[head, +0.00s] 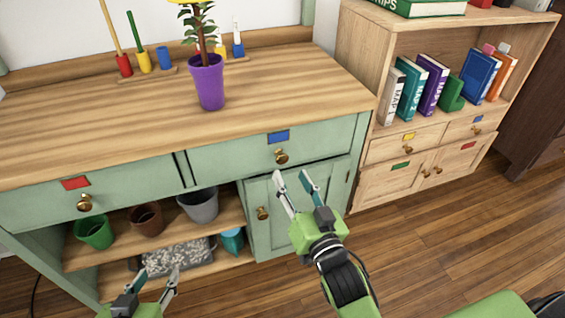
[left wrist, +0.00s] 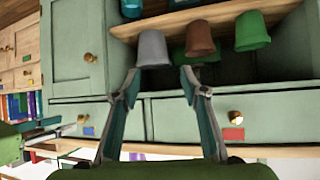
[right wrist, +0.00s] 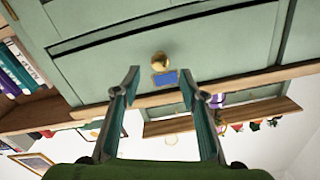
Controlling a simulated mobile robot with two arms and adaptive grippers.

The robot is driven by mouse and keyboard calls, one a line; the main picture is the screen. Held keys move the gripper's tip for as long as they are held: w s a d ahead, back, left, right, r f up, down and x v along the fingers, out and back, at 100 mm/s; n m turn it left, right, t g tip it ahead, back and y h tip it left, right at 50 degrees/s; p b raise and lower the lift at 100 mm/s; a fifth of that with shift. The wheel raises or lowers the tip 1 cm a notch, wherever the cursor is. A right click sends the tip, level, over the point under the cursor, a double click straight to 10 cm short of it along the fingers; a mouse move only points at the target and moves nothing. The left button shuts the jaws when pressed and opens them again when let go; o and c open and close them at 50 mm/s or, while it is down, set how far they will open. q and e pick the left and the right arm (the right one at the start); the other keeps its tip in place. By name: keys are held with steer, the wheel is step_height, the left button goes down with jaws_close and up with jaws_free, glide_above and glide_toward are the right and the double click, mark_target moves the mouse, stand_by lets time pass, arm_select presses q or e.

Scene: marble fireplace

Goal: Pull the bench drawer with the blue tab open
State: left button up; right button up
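The bench drawer with the blue tab (head: 279,137) is the right-hand drawer under the wooden bench top, with a round brass knob (head: 281,157) below the tab. A thin dark gap shows along its lower edge, and I cannot tell if it is slightly open. The knob (right wrist: 161,60) and blue tab (right wrist: 165,78) lie between the fingertips in the right wrist view. My right gripper (head: 291,183) is open, empty, and in front of and below the knob. My left gripper (head: 158,272) is open and empty, low before the shelves.
A left drawer with a red tab (head: 75,183) has its own knob (head: 85,202). Below are a cupboard door (head: 280,225) and shelves with pots (head: 94,231). A purple potted plant (head: 208,82) stands on top. A bookcase (head: 372,60) stands right; floor in front is clear.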

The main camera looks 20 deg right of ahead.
mark_target(283, 161)
steer(key=w+b, duration=0.1)
steer(key=w, duration=0.5)
steer(key=shift+w+a, duration=0.1)
steer(key=shift+w, duration=0.65)
arm_select(q)
steer(key=w+d+r+t+h, duration=0.1)
steer(key=w+d+r+t, duration=0.1)
steer(key=r, duration=0.4)
steer(key=shift+w+r+t, duration=0.25)
steer(key=shift+w+t, duration=0.55)
steer(key=shift+w, duration=0.15)
arm_select(e)
jaws_close()
